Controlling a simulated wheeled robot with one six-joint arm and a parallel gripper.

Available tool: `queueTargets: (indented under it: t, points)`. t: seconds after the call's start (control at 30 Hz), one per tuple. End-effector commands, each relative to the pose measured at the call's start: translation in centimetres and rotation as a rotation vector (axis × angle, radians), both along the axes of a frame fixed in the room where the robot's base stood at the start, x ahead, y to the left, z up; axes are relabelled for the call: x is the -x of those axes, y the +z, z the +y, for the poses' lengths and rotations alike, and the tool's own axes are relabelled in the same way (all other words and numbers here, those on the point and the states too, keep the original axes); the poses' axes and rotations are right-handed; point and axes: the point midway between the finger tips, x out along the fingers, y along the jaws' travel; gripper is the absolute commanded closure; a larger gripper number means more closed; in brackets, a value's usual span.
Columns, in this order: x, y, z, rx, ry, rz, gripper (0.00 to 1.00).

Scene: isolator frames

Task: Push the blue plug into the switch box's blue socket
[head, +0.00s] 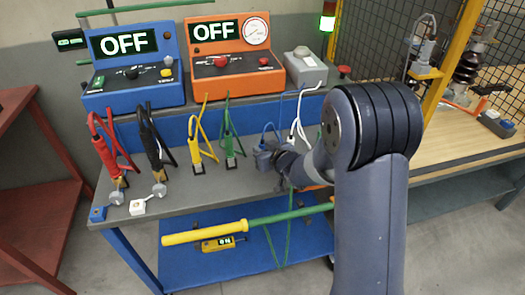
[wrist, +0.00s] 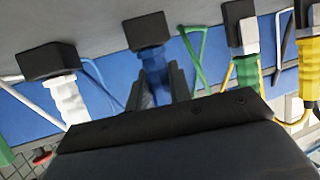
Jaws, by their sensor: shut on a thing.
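The blue plug (wrist: 155,84) stands between the two dark fingers of my gripper (head: 268,157) in the wrist view. My gripper is shut on it. The plug's end meets a black block (wrist: 147,30) on the grey bench top; how deep it sits cannot be told. A blue cable (head: 270,130) loops above the gripper in the head view. My gripper and arm hide most of the plug there. A grey box (head: 303,67) stands at the back of the bench; whether it is the switch box is unclear. I cannot make out a blue socket.
A green plug (head: 229,145) and a yellow plug (head: 196,148) stand left of my gripper, with black and red ones (head: 105,155) farther left. A white plug (wrist: 70,100) stands close on the other side. Blue (head: 133,66) and orange (head: 232,57) panels read OFF.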

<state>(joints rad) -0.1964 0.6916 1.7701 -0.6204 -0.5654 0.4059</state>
Motion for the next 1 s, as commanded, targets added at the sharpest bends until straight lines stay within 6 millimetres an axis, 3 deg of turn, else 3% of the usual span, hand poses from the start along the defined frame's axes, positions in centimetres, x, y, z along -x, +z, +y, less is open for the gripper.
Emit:
queueTargets:
  t: [0.17, 0.6, 1.0]
  points:
    - [0.0, 0.9, 0.0, 0.000, 0.000, -0.002, 1.00]
    - [0.0, 9.1, 0.0, -0.001, 0.001, -0.003, 1.00]
    - [0.0, 10.0, 0.0, 0.000, 0.001, 0.000, 1.00]
